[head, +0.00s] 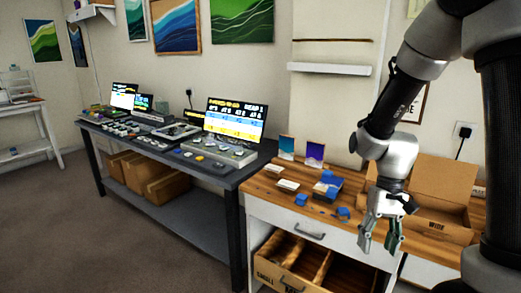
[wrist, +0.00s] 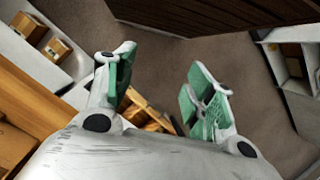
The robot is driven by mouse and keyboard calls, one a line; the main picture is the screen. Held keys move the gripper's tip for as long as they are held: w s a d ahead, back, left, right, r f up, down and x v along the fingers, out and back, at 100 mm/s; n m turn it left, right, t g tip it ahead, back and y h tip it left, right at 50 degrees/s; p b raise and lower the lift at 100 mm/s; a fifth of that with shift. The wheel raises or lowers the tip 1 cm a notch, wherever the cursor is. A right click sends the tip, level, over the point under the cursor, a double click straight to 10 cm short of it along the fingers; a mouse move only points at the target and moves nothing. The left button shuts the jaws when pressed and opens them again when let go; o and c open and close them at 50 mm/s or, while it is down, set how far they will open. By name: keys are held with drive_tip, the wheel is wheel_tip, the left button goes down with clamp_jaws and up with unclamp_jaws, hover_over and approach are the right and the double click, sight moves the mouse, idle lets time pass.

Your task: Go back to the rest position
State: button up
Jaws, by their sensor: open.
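My gripper (head: 381,242) hangs at the right in the head view, fingers pointing down, in front of the wooden counter. Its green-padded fingers are spread, and nothing is between them. In the wrist view my gripper (wrist: 160,90) also shows open and empty, with floor and part of an open drawer behind it. My arm comes down from the upper right in the head view.
A wooden-topped counter (head: 268,192) holds blue pieces (head: 301,200), small cards and an open cardboard box (head: 440,188). Its lower drawer (head: 300,268) stands open below. A dark table (head: 225,178) with screens (head: 235,118) stands left. Carpet at left is clear.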

drive_tip(key=s+d+r+t, duration=0.2)
drive_tip(key=s+r, duration=0.1)
drive_tip(key=r, duration=0.4)
drive_tip(key=s+d+r+t+h, duration=0.1)
drive_tip(key=s+d+r+t, duration=0.1)
drive_tip(key=r, duration=0.4)
drive_tip(key=s+d+r+t, duration=0.2)
drive_tip(key=s+r+t, duration=0.1)
drive_tip(key=r, duration=0.4)
drive_tip(key=shift+s+d+r+t+h, duration=0.3)
drive_tip(key=shift+s+d+r, duration=0.1)
drive_tip(key=shift+s, duration=0.3)
